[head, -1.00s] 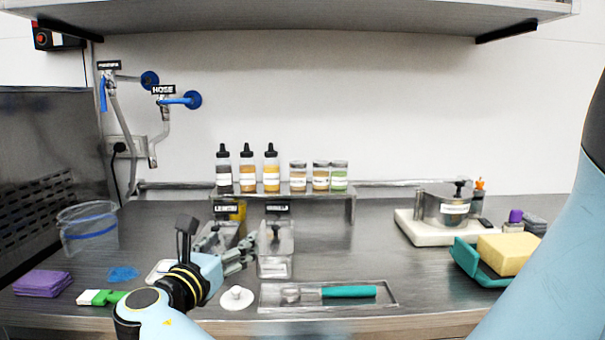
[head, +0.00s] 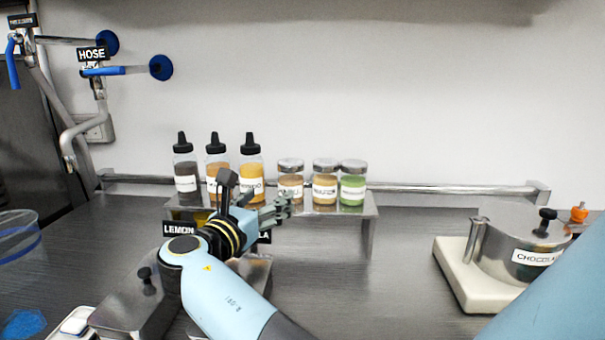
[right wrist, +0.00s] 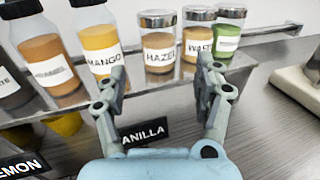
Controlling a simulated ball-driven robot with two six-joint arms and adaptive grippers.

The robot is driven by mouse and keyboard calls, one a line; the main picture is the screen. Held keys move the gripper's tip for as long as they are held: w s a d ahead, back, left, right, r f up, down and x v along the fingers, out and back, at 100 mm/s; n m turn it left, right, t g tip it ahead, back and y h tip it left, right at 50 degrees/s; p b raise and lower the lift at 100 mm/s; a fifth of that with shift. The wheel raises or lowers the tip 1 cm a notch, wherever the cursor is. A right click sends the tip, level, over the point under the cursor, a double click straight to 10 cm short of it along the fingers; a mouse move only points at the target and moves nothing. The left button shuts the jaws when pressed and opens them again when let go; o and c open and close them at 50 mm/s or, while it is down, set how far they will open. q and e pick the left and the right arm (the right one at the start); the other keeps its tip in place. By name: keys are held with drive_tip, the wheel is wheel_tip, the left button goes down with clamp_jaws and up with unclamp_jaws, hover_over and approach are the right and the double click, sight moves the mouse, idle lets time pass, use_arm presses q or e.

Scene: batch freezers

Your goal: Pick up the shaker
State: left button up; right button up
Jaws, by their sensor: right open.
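Three clear shakers with metal lids stand upright in a row on the raised metal shelf: one labelled HAZEL (head: 291,187), a tan one labelled WAF (head: 324,186) and a green one (head: 353,188). In the right wrist view the HAZEL shaker (right wrist: 159,45) stands beyond my fingers, between their tips, with the tan one (right wrist: 197,43) and the green one (right wrist: 228,40) to its right. My right gripper (head: 282,207) is open and empty, just in front of the HAZEL shaker; its spread fingers show in the right wrist view (right wrist: 161,68). My left gripper is not in view.
Squeeze bottles with black caps, including MANGO (head: 251,168), stand left of the shakers on the shelf (head: 371,215). Lidded bins with LEMON (head: 180,229) and VANILLA (right wrist: 144,134) signs sit below. A CHOCOLATE pot (head: 512,252) stands right. The counter between is clear.

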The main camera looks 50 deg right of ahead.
sight(285, 183)
drive_tip(key=b+x, duration=0.1)
drive_tip(key=x, duration=0.3)
drive_tip(key=shift+w+d, duration=0.2)
drive_tip(key=shift+d, duration=0.2)
drive_tip(key=shift+w+d+b, duration=0.1)
drive_tip(key=shift+d+b, duration=0.2)
drive_tip(key=shift+d, duration=0.05)
drive_tip(key=b+x, duration=0.2)
drive_tip(key=x, duration=0.2)
drive_tip(key=shift+w+d+b, duration=0.15)
drive_tip(key=shift+w+b, duration=0.1)
drive_tip(key=shift+b, duration=0.05)
drive_tip(key=shift+w+d, duration=0.15)
drive_tip(key=shift+d, duration=0.2)
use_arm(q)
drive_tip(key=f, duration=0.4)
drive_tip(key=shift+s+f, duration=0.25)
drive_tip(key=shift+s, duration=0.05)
use_arm(e)
drive_tip(key=shift+a+r, duration=0.1)
drive_tip(key=shift+c, duration=0.3)
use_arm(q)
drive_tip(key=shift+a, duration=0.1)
use_arm(e)
drive_tip(key=c, duration=0.9)
